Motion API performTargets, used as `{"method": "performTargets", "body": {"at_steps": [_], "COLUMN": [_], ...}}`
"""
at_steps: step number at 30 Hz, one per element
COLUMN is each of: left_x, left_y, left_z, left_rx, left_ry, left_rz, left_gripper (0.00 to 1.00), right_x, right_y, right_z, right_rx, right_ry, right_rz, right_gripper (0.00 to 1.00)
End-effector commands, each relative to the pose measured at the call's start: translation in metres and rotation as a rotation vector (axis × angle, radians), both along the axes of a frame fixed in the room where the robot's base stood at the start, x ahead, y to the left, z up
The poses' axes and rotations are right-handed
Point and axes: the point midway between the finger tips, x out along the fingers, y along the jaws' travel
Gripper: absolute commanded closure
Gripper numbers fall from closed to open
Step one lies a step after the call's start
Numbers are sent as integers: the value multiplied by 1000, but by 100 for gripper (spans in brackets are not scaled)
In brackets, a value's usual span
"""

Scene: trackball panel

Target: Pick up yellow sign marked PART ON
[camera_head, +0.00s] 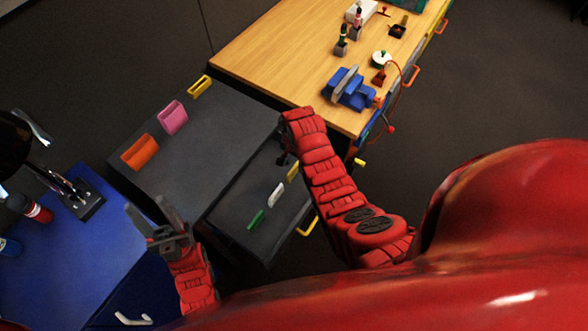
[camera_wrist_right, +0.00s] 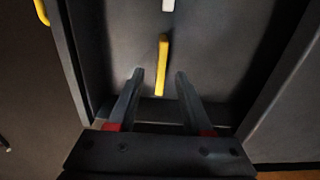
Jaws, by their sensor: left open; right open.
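Two yellow pieces show in the head view; no lettering is readable. One yellow sign (camera_head: 293,171) stands in the open dark drawer, and a yellow piece (camera_head: 199,86) lies on the grey cabinet top. In the right wrist view the drawer's yellow sign (camera_wrist_right: 163,65) is a thin upright bar, seen edge-on. My right gripper (camera_wrist_right: 158,76) is open, with the near end of the sign appearing between its fingertips; contact cannot be told. In the head view my right arm hides most of that gripper. My left gripper (camera_head: 146,204) is open and empty, left of the drawer.
The drawer (camera_head: 235,205) also holds a white piece (camera_head: 275,194) and a green piece (camera_head: 256,220). Pink (camera_head: 172,117) and orange (camera_head: 140,152) holders are on the cabinet top. A wooden workbench (camera_head: 275,65) with a blue vise (camera_head: 349,90) adjoins it. A blue table (camera_head: 75,255) is at left.

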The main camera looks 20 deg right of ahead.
Motion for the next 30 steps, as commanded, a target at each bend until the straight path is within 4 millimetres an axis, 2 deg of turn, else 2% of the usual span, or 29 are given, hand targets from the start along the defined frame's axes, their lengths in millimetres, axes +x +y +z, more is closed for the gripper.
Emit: {"method": "performTargets", "body": {"at_steps": [1, 9, 18, 26, 27, 30], "left_x": [0, 0, 0, 0, 0, 0], "left_y": [0, 0, 0, 0, 0, 0], "left_z": [7, 11, 10, 10, 10, 10], "left_rx": [0, 0, 0, 0, 0, 0], "left_ry": [0, 0, 0, 0, 0, 0], "left_rz": [0, 0, 0, 0, 0, 0], "left_gripper": [50, 50, 50, 50, 50, 50], "right_x": [0, 1, 2, 2, 2, 2], "right_y": [0, 0, 0, 0, 0, 0], "right_z": [-1, -22, -24, -24, -24, -24], "right_rx": [0, 1, 1, 1, 1, 1], "right_ry": [3, -1, -3, -3, -3, -3], "right_rz": [0, 0, 0, 0, 0, 0], "right_gripper": [50, 50, 50, 97, 100, 100]}}
